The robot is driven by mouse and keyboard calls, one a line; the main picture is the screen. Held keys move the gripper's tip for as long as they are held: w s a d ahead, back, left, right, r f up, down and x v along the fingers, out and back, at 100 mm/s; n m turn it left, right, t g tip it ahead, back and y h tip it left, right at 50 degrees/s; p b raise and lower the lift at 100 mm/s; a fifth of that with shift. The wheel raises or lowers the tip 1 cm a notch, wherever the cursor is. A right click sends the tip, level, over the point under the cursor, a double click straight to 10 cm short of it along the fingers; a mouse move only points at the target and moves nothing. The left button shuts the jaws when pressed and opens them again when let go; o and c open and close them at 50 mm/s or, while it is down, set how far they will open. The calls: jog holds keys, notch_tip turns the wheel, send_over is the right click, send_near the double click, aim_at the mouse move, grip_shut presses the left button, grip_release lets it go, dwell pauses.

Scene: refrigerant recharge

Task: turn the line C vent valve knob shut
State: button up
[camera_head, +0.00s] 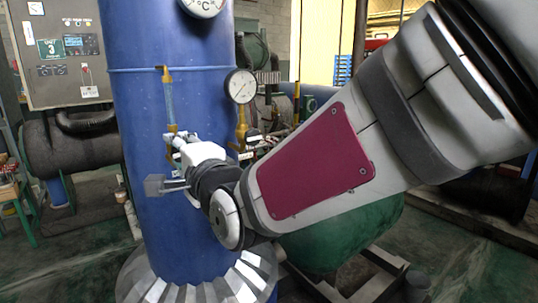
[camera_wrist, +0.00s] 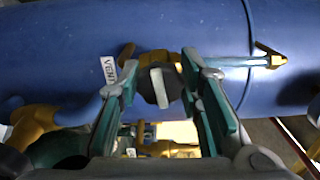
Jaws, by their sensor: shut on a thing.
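The vent valve knob (camera_wrist: 160,88) is a dark round part with a pale bar across its face, seen in the wrist view. It sits on a brass fitting against the blue column. My gripper (camera_wrist: 163,74) has its teal-padded fingers on both sides of the knob and is shut on it. A white label (camera_wrist: 107,70) reading "VENT" is beside the left finger; no line letter is readable. In the head view, my arm reaches in from the upper right to the blue column (camera_head: 175,215), and my wrist hides the knob.
A dial gauge (camera_head: 240,86) on brass fittings stands right of a sight glass (camera_head: 168,101). A grey control panel (camera_head: 65,60) is at the upper left. A green tank (camera_head: 340,235) lies below my arm. Pipework and further valve fittings crowd close to the wrist.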

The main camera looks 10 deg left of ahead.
jog(key=shift+m, duration=0.8)
jog(key=o, duration=1.2)
jog(key=v, duration=1.2)
